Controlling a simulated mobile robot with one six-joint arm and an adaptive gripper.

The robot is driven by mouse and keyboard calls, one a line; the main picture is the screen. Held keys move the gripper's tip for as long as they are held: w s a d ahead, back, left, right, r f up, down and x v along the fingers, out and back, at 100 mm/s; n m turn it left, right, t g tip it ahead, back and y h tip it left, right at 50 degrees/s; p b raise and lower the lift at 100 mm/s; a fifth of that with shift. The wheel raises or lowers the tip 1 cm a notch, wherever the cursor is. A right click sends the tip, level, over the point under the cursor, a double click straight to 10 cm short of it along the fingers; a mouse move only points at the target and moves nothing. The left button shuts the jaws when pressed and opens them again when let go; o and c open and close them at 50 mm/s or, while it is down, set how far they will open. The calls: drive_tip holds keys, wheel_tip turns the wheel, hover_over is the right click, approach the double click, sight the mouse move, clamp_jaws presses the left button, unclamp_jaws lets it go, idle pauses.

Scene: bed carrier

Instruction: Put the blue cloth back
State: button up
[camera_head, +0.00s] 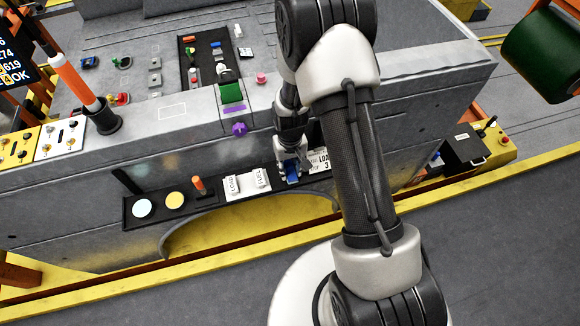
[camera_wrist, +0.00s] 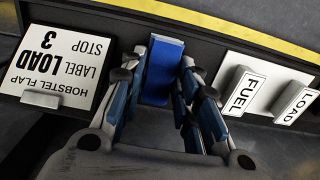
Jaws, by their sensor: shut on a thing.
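The blue cloth (camera_wrist: 160,72) shows in the wrist view as a flat blue piece between my fingers. It is also partly visible as a small blue patch in the head view (camera_head: 293,174). My gripper (camera_head: 291,160) is shut on it, with one finger on each side. It is low over the dark ledge (camera_wrist: 205,58) on the grey machine, between the white FUEL and LOAD panel (camera_head: 235,187) and the white HOBSTEL FLAP label card (camera_wrist: 62,62). I cannot tell whether the cloth touches the ledge.
The ledge also carries an orange-handled item (camera_head: 199,184), a yellow disc (camera_head: 174,200) and a pale disc (camera_head: 142,207). A purple knob (camera_head: 239,129) and a green piece (camera_head: 231,92) are on the machine above. A yellow rail (camera_head: 110,283) runs along the floor.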

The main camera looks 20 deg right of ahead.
drive_tip(key=o, duration=1)
drive_tip(key=shift+f, duration=0.15)
wheel_tip(320, 180, up, 12)
drive_tip(key=p, duration=0.4)
wheel_tip(320, 180, up, 10)
drive_tip(key=f+t, duration=0.1)
hover_over(290, 170)
drive_tip(key=s, duration=0.1)
drive_tip(key=s+r+t, duration=0.1)
drive_tip(key=s+r, duration=0.5)
drive_tip(key=s+r+t, duration=0.1)
drive_tip(key=s+r, duration=0.5)
drive_tip(key=s, duration=0.1)
drive_tip(key=s+r+t, duration=0.1)
drive_tip(key=s+r, duration=0.6)
drive_tip(key=shift+s+r+t, duration=0.1)
drive_tip(key=shift+s+t, duration=0.1)
drive_tip(key=shift+t, duration=0.1)
